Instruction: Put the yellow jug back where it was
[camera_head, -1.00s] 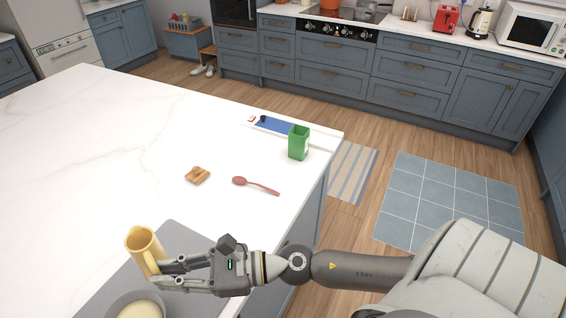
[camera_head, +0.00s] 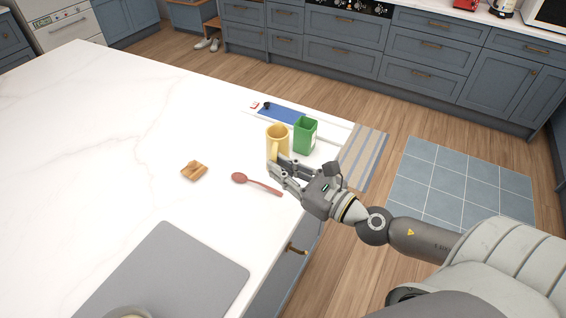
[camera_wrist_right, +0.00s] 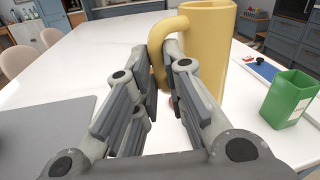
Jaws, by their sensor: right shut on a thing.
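The yellow jug (camera_head: 277,138) is at the far right part of the white counter in the head view, just left of the green container (camera_head: 305,136). My right gripper (camera_head: 276,169) is shut on the jug's handle, which faces the gripper. In the right wrist view the jug (camera_wrist_right: 208,45) stands upright past the fingers (camera_wrist_right: 165,90), with its handle between them. I cannot tell whether its base touches the counter. My left gripper is not in view.
A red spoon (camera_head: 257,184) lies just left of my right gripper, and a small wooden piece (camera_head: 194,171) lies farther left. A blue-and-white tray (camera_head: 281,112) lies behind the jug. A grey mat (camera_head: 165,275) is at the front. The counter's left side is clear.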

